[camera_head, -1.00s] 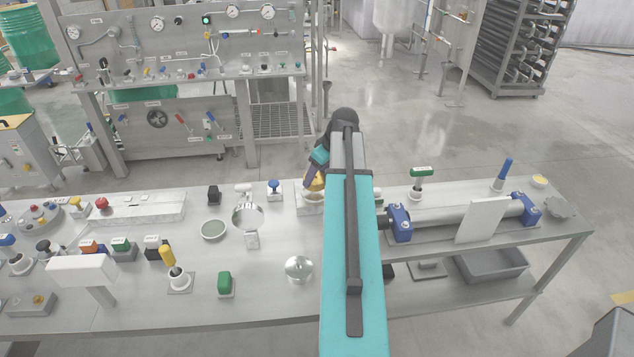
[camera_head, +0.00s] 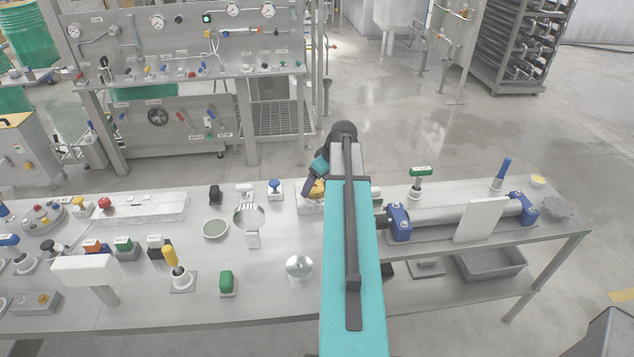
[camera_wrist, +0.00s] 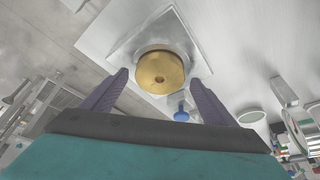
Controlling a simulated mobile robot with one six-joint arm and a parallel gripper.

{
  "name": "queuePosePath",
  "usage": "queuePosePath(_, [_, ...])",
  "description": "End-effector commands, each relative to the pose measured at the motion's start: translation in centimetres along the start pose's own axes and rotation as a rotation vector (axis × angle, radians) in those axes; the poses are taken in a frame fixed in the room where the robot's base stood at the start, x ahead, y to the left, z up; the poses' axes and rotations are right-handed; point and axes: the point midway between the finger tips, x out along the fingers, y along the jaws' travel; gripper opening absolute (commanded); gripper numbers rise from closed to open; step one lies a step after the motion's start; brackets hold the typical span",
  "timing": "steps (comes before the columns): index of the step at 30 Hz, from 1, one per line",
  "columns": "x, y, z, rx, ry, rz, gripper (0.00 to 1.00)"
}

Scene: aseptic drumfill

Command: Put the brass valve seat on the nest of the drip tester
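In the head view the seat (camera_head: 317,188) shows partly behind my arm, on a low pale block (camera_head: 309,206) at the table's back edge. My gripper (camera_wrist: 160,76) is open; its two purple fingers stand either side of the seat, with a gap on each side. In the head view one finger shows beside the seat. I cannot tell from labels which fixture is the drip tester.
A steel dome (camera_head: 299,267) and a green block (camera_head: 227,283) sit nearer. A blue-clamped cylinder (camera_head: 450,219) lies to the right.

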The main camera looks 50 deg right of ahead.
Motion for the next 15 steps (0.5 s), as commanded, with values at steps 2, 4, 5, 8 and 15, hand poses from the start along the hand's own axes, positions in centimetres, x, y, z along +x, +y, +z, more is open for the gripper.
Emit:
queuePosePath(2, [-0.03,0.03,0.04,0.001,0.000,0.000,0.79])
queuePosePath(4, [-0.03,0.04,0.05,0.001,0.000,0.001,0.79])
queuePosePath(5, [-0.03,0.04,0.05,0.001,0.000,0.001,0.79])
queuePosePath(8, [-0.06,0.04,0.06,0.001,0.000,0.001,0.79])
queuePosePath(15, [-0.77,0.07,0.07,0.001,0.001,0.002,0.79])
